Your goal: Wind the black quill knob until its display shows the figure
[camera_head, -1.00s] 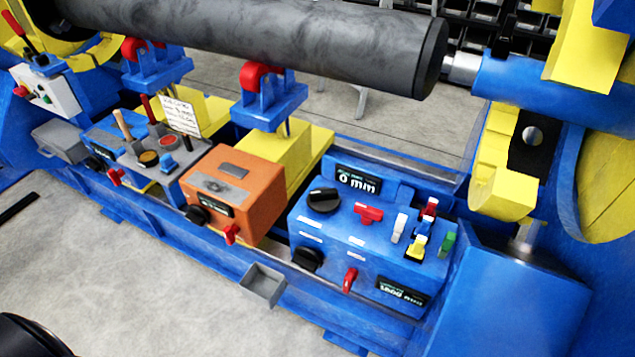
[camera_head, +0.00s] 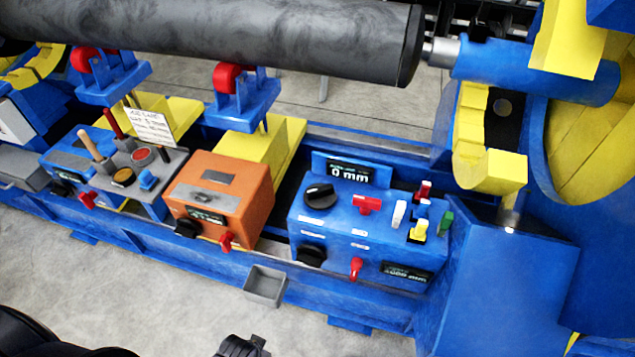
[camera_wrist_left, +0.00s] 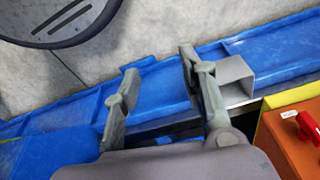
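A blue control box (camera_head: 275,222) stands on the rail right of centre in the head view. A black knob (camera_head: 320,196) sits on its top, and the display (camera_head: 348,172) behind it reads 0 mm. A second black knob (camera_head: 311,255) is on the front face, with another display (camera_head: 407,272) ending in mm. I cannot read which knob is labelled quill. My left gripper (camera_wrist_left: 160,88) is open and empty in the left wrist view, its fingers over the blue rail near a grey bin. A dark gripper part shows at the head view's bottom edge, apart from the knobs. My right gripper is not seen.
Red, white, yellow and green controls crowd the blue box's top; a red lever (camera_head: 356,268) is on its front. An orange box (camera_head: 222,192) stands to its left. The grey bin (camera_head: 265,285) juts from the rail's front. A big dark cylinder (camera_head: 250,38) spans above.

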